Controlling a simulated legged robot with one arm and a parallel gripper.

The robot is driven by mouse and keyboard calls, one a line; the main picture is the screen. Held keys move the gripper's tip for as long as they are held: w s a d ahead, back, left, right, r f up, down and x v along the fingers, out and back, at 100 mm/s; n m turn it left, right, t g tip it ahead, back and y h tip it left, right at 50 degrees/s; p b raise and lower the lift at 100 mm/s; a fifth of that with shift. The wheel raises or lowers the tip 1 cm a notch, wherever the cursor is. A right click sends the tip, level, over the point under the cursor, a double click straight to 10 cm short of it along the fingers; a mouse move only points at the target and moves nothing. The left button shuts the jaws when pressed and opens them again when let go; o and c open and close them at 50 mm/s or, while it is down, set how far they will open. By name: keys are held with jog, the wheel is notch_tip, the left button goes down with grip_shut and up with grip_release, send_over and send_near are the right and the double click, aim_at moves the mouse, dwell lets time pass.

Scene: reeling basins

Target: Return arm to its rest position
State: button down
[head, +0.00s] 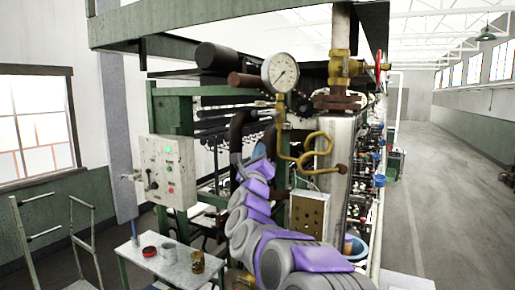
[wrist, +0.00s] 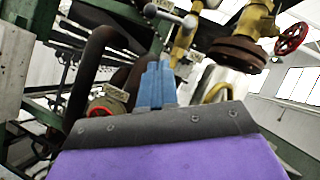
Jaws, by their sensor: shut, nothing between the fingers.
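My arm (head: 250,215), grey with purple panels, reaches up and forward from the bottom of the head view toward the reeling machine. My gripper (wrist: 155,82) shows in the wrist view as blue fingers held together, with nothing between them. In the head view the gripper (head: 258,151) is small and partly hidden by the arm. It is in front of dark curved pipes, and I cannot tell how far from them. In the wrist view, a lever with a ball end (wrist: 170,14) shows just beyond the fingertips.
A pressure gauge (head: 280,72), brass coiled pipe (head: 305,150) and steel cylinder (head: 336,150) stand close right of the arm. A control box (head: 166,172) is at left. A small table (head: 180,266) holds tins. The aisle (head: 440,190) at right is clear.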

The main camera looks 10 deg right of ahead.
jog(key=s+a+f+n+g+y, duration=0.4)
jog(key=s+a+f+n+y, duration=0.4)
jog(key=n, duration=0.5)
jog(key=s+a+f+n+g+y+b, duration=0.1)
jog(key=s+f+n+g+y, duration=0.2)
jog(key=s+f+n+g, duration=0.75)
jog(key=s+d+f+n+g+h, duration=0.1)
jog(key=s+d+f+n+g, duration=0.1)
jog(key=s+f, duration=0.5)
jog(key=s+d+f+n+g+h+b, duration=0.1)
jog(key=s+d+f+n+g, duration=0.2)
jog(key=s, duration=1.6)
jog(key=s+d+f+n+g+h, duration=0.2)
jog(key=s+d+f+g, duration=0.3)
jog(key=s+f, duration=0.6)
jog(key=s+d+n, duration=0.1)
jog(key=s, duration=0.1)
jog(key=shift+s, duration=0.4)
